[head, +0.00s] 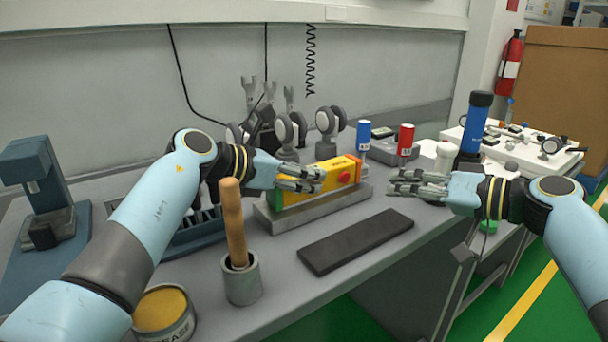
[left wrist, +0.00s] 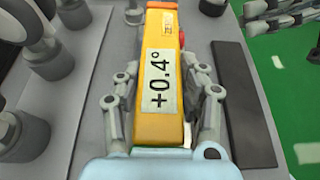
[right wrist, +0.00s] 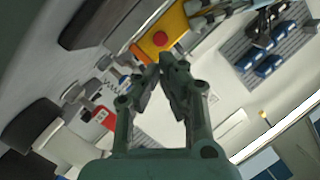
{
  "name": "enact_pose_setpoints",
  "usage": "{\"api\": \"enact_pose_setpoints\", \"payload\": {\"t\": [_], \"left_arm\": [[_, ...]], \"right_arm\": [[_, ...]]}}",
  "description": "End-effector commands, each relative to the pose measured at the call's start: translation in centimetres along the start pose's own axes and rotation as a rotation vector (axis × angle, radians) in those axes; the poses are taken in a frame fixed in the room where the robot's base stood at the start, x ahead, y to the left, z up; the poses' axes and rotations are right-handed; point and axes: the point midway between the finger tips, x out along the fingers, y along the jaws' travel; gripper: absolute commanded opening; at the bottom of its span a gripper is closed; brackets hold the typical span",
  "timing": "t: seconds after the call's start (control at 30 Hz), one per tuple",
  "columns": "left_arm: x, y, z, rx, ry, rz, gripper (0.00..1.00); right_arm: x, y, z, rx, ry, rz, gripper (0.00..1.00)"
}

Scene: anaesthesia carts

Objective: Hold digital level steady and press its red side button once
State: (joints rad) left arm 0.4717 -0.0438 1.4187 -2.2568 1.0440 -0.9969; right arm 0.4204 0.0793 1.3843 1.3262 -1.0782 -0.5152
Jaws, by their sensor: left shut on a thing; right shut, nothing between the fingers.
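The digital level (head: 340,164) is a yellow bar lying along a raised grey block (head: 275,222) on the bench. Its display (left wrist: 160,85) reads +0.4° in the left wrist view. The red button (head: 344,177) is on its side facing me; it also shows in the right wrist view (right wrist: 160,39). My left gripper (head: 318,180) is shut on the level, one finger on each side (left wrist: 162,95). My right gripper (head: 394,182) is shut and empty, to the right of the button and apart from it. Its closed tips (right wrist: 166,62) appear just below the button in the right wrist view.
A dark flat pad (head: 355,241) lies in front of the block. A wooden handle (head: 234,215) stands in a grey cup (head: 242,284) near the left arm. Blue (head: 364,135) and red (head: 405,138) cylinders and a blue torch-like cylinder (head: 475,120) stand behind my right gripper.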

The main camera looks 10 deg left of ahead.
Motion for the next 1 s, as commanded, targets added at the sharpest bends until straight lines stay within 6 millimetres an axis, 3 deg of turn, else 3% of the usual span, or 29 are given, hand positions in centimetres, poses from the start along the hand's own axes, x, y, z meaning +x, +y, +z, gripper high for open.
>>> {"api": "enact_pose_setpoints", "payload": {"t": [0.3,0.7,1.0], "left_arm": [[0.0,0.0,-0.1,0.000,0.001,0.000,0.00],[0.0,0.0,-0.1,0.000,0.001,0.000,0.00],[0.0,0.0,-0.1,0.000,0.001,0.000,0.00]], "right_arm": [[0.0,0.0,0.2,0.051,-0.010,0.002,0.00],[-0.6,-1.1,3.9,0.477,-0.198,0.258,0.00],[-0.7,-1.9,5.1,0.522,-0.203,0.339,0.00]]}}
